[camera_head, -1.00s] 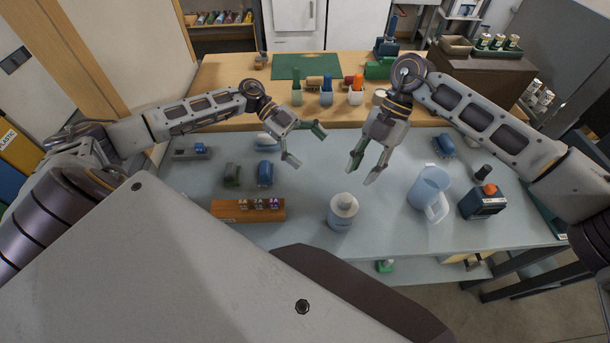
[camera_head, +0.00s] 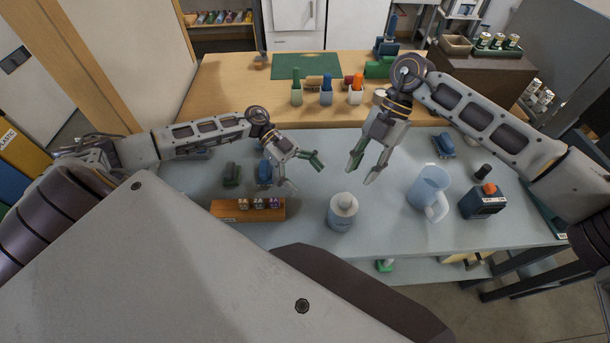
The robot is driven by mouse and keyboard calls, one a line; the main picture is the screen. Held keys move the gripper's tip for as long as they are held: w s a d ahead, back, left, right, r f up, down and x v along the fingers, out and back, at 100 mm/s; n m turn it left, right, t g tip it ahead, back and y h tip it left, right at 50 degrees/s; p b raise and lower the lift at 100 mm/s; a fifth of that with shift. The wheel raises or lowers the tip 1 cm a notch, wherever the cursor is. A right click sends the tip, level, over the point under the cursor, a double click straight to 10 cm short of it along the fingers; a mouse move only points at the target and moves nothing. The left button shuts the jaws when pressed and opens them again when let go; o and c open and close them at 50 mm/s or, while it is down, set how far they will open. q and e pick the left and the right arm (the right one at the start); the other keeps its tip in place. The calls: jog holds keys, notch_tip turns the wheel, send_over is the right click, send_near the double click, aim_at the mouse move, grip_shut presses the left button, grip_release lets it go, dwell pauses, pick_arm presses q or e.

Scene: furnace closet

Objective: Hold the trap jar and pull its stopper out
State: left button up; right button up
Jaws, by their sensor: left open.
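The trap jar (camera_head: 342,221) is a pale blue-grey jar standing upright near the front middle of the grey table. Its whitish stopper (camera_head: 345,201) sits in the top. My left gripper (camera_head: 304,177) is open and empty, above the table to the left of the jar and farther back. My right gripper (camera_head: 361,176) points down, open and empty, behind the jar and slightly to its right. Neither gripper touches the jar.
An orange-brown block (camera_head: 232,210) with labelled dark pieces lies left of the jar. A blue pitcher (camera_head: 428,190) and a dark box with an orange knob (camera_head: 483,203) stand to the right. A wooden counter (camera_head: 225,90) lies behind. Table around the jar is clear.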

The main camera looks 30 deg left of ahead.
pick_arm(q)
jog(key=shift+x, duration=6.55)
jog(key=c, duration=1.3)
jog(key=o, duration=0.5)
jog(key=c, duration=0.4)
pick_arm(e)
jog(key=shift+o, duration=0.5)
